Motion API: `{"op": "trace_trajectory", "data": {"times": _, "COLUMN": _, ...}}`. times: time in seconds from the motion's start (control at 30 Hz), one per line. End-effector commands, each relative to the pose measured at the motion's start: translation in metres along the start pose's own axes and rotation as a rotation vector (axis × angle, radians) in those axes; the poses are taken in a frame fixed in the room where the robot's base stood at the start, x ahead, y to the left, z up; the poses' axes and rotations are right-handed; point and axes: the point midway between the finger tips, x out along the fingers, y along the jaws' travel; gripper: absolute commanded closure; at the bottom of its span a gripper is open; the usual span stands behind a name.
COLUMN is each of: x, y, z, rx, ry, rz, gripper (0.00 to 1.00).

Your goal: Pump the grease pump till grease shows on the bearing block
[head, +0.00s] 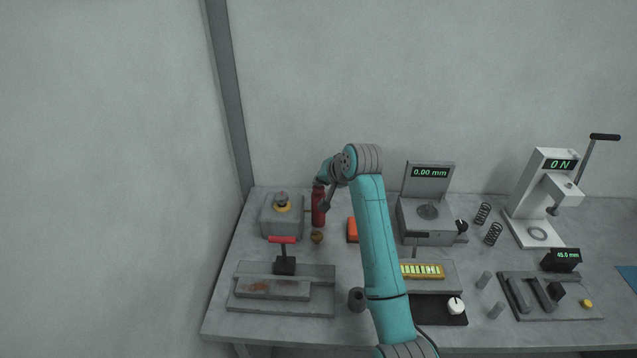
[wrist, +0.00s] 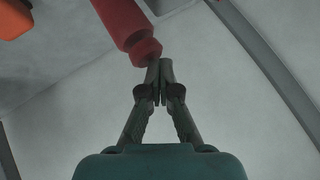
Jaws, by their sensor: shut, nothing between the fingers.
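The grease pump appears to be the upright red cylinder (head: 318,208) at the back left of the bench, and a red body (wrist: 128,28) crosses the top of the wrist view. Left of it stands a grey block (head: 283,222), likely the bearing block, with a yellow ring (head: 282,207) and a dark knob on top. I cannot tell whether any grease shows on it. My gripper (wrist: 160,68) is shut and empty, its tips right by the narrow end of the red body; whether they touch is unclear. In the head view my wrist partly hides the pump's top.
In front is a grey fixture (head: 250,304) with a red-handled lever (head: 282,240). A gauge stand (head: 429,182) is to the right, a white press (head: 545,190) farther right.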

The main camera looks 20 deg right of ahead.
Motion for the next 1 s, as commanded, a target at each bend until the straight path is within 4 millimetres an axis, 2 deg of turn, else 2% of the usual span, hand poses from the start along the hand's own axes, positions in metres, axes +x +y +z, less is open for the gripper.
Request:
{"op": "trace_trajectory", "data": {"times": 0.5, "x": -0.018, "y": -0.013, "z": -0.013, "rx": -0.001, "ry": 0.0, "rz": 0.0, "gripper": 1.0}}
{"op": "trace_trajectory", "data": {"times": 1.0, "x": -0.023, "y": -0.017, "z": -0.017, "rx": -0.001, "ry": 0.001, "rz": 0.0, "gripper": 1.0}}
